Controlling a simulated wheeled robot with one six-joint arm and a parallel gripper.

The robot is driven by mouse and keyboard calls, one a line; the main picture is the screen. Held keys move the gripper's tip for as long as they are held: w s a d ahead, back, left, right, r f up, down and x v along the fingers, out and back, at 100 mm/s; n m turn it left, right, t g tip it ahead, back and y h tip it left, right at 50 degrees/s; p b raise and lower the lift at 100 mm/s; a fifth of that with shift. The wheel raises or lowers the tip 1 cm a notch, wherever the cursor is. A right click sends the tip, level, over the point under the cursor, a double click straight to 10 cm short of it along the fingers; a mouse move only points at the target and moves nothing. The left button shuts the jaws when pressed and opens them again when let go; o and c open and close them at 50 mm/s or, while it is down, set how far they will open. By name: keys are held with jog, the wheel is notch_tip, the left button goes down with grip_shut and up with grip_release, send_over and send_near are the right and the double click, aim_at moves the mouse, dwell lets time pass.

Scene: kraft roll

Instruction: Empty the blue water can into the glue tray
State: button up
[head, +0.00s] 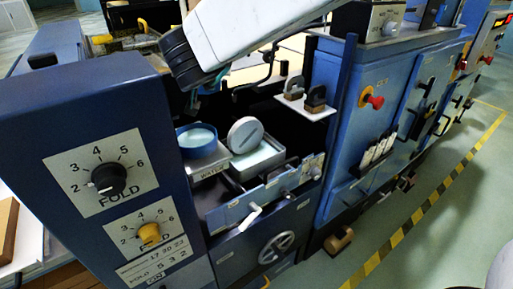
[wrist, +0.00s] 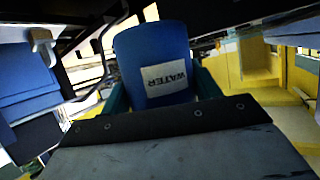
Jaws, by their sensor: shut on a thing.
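My gripper (wrist: 157,93) has its teal fingers on either side of the blue water can (wrist: 150,45) in the wrist view. It is shut on the can, whose white WATER label reads upside down there. The can's opening does not show in that view. In the head view, a round blue vessel (head: 197,140) with a pale blue inside sits above a plate marked WATER; I cannot tell for sure that it is the held can. The pale glue tray (head: 262,160) is just right of it, with a round white disc (head: 245,134) standing over it. My arm partly hides the gripper there.
A blue panel with FOLD dials (head: 108,180) stands at the near left. A small white shelf with dark-based clips (head: 306,104) is right of the tray. A blue cabinet with a red knob (head: 371,99) stands farther right. Open floor lies beyond a striped line.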

jog(key=shift+a+r, duration=0.1)
jog(key=shift+r, duration=2.8)
